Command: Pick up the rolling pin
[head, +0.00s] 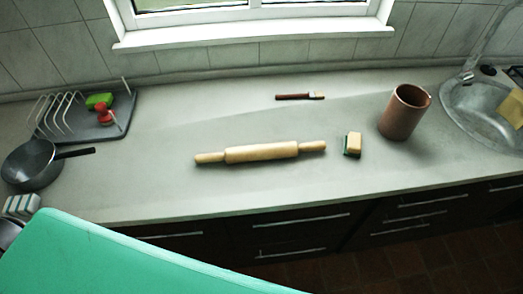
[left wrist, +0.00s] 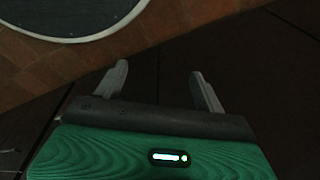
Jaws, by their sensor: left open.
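The rolling pin (head: 262,152) is pale wood and lies on the grey countertop (head: 200,190), its length running left to right, with a handle at each end. Nothing touches it or covers it in the head view. My left gripper (left wrist: 158,85) shows in the left wrist view with its two fingers apart and nothing between them. Dark surfaces and a tiled floor lie beyond it, and the rolling pin is not in that view. Neither gripper shows in the head view.
A brown cup (head: 404,112), a sponge (head: 353,144) and a brush (head: 300,96) lie around the pin. A dark pan (head: 32,165) and a dish rack (head: 85,118) stand at the left, a sink (head: 478,108) at the right. Drawers (head: 300,235) front the counter.

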